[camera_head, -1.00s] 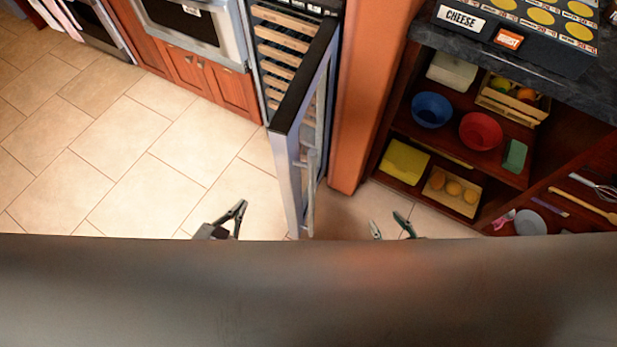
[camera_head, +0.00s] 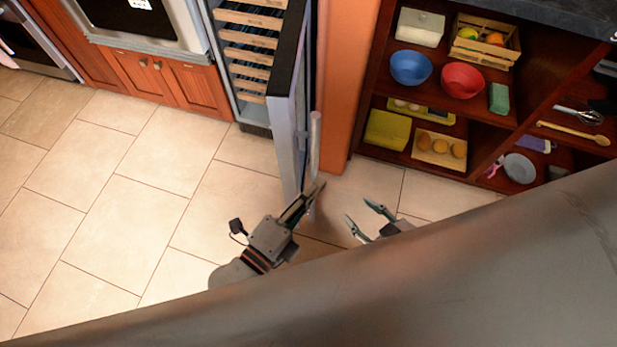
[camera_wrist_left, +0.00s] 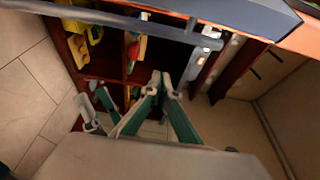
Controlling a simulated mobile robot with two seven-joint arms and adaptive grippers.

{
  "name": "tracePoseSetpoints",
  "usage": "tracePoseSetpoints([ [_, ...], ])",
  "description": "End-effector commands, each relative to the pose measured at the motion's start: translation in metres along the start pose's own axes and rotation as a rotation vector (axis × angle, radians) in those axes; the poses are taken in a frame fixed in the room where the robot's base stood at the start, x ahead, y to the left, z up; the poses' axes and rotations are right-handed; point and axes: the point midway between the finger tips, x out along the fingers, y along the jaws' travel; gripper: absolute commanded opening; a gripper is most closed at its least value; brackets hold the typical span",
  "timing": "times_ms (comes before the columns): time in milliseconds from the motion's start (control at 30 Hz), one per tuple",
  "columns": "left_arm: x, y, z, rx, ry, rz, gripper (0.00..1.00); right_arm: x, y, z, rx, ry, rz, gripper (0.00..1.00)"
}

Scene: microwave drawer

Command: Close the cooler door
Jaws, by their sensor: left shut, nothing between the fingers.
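The cooler (camera_head: 247,62) at the top of the head view has wooden racks inside. Its door (camera_head: 284,128) stands open, swung out toward me, with a long bar handle (camera_head: 314,140) on its right face. My left gripper (camera_head: 318,188) is shut and empty beside the door's lower outer end, near the handle's lower end; I cannot tell if it touches. In the left wrist view the left fingertips (camera_wrist_left: 162,78) are close together, below the handle bar (camera_wrist_left: 110,18) and the door panel (camera_wrist_left: 250,14). My right gripper (camera_head: 358,214) is open and empty, right of the door.
An orange-brown panel (camera_head: 347,80) stands right of the cooler. Open shelves (camera_head: 480,109) at the right hold bowls, food boxes and utensils. The tiled floor (camera_head: 130,200) left of the door is clear. A large dark grey surface covers the bottom of the head view.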

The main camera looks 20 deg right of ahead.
Motion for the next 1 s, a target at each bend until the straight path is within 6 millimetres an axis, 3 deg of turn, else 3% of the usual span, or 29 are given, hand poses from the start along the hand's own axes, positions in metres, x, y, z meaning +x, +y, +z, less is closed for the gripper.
tracePoseSetpoints([
  [433,0.087,-0.001,0.001,-0.004,-0.002,-0.002,0.0,-0.001,-0.003,0.011,-0.005,-0.017,-0.009,0.4],
  [700,0.074,0.0,0.033,-0.001,-0.003,0.001,0.0,-0.001,-0.006,0.008,0.003,-0.013,-0.011,0.4],
  [1000,0.071,0.0,0.039,-0.002,-0.003,0.001,0.0,-0.001,-0.007,0.005,0.008,-0.008,-0.009,0.4],
])
